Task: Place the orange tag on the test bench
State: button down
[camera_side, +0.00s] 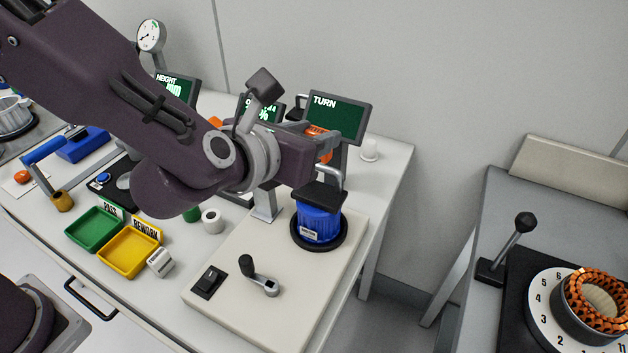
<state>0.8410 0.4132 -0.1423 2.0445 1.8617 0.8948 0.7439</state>
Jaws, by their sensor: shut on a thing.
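My gripper (322,145) is at the end of the arm, in front of the TURN screen and above the blue housing. An orange piece (317,130), which looks like the orange tag, shows at its fingers, partly covered by them. The gripper is shut on it, held up clear of the bench top. The test bench (312,293) is a pale plate with a black switch, a crank and the blue housing (319,222) in a black ring. A black block with a silver handle (318,193) shows just above the housing, below my gripper.
The TURN screen (339,118) stands close behind my gripper. A green tray (94,229) and a yellow tray (128,252) lie left of the plate. A dial with a copper-wound stator (592,299) stands on the right table. The plate's front is mostly clear around the crank (262,278).

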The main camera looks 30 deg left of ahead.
notch_tip(320, 180, down, 8)
jog(key=shift+f, duration=0.2)
jog(key=c, duration=0.9)
grip_release()
jog(key=shift+f, duration=0.1)
jog(key=shift+c, duration=0.2)
jog(key=shift+f, duration=0.1)
